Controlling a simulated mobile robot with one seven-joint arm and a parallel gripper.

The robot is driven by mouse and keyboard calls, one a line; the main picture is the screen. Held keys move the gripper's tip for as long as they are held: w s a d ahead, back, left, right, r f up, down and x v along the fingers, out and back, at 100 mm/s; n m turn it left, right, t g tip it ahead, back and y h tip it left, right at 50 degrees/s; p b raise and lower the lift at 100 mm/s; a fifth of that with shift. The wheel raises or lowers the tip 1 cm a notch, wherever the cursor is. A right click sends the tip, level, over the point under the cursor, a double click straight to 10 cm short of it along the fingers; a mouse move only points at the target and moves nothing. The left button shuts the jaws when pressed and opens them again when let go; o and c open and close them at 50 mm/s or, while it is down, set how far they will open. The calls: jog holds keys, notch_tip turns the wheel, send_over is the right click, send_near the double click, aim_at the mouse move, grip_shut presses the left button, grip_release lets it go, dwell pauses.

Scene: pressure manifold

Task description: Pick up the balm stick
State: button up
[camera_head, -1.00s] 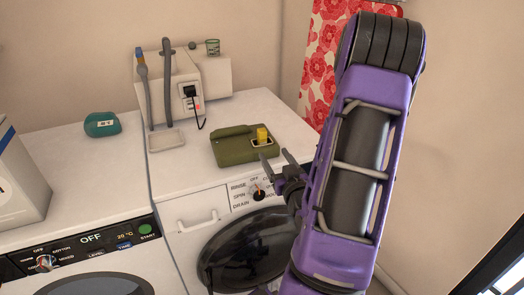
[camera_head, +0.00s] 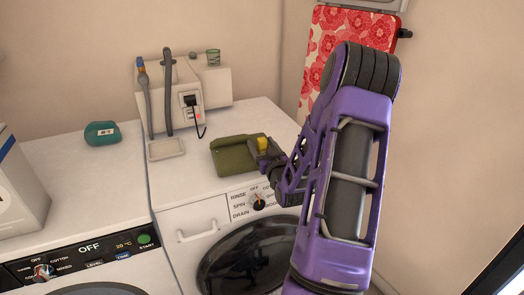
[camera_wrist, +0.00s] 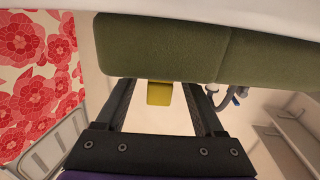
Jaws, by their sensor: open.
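The balm stick appears to be the yellow block (camera_head: 264,144) at the right end of a green holder (camera_head: 232,158) on the right-hand white machine. My gripper (camera_head: 266,155) is at that end of the holder, with its fingers around or just beside the yellow block. In the wrist view the yellow block (camera_wrist: 159,93) shows between the two spread fingers of my gripper (camera_wrist: 158,88), with visible gaps on both sides. The green holder (camera_wrist: 170,48) spans the top of that view. The block's lower part is hidden in the head view.
A wall unit with hoses (camera_head: 200,85) and a small dish (camera_head: 166,149) stand behind and left of the holder. A teal container (camera_head: 102,133) sits on the left machine (camera_head: 75,185). A red floral board (camera_head: 345,35) hangs at the back right.

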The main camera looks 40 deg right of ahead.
grip_shut()
dwell(0.3)
